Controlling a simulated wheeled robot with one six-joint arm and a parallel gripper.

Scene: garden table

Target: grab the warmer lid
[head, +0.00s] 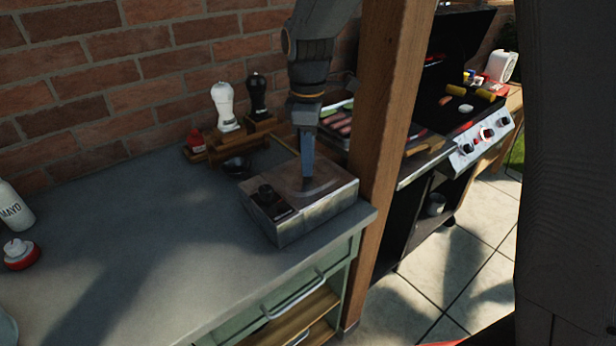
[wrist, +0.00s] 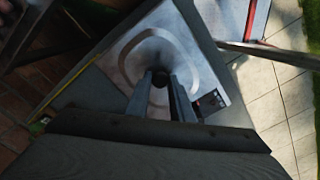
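The warmer (head: 322,215) is a grey metal box near the right end of the counter. Its flat lid (head: 335,185) is on it; in the wrist view the lid (wrist: 190,55) has a raised round ring. A dark round knob (wrist: 160,80) shows inside the ring. My gripper (head: 308,182) points straight down at the lid. In the wrist view, my gripper's two fingers (wrist: 160,76) stand apart, one on each side of the knob. Whether they touch it cannot be told. In the head view, the gripper hides the knob.
A wooden post (head: 383,110) rises close on the right, before the grill (head: 480,145). The counter's (head: 140,240) middle is clear.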

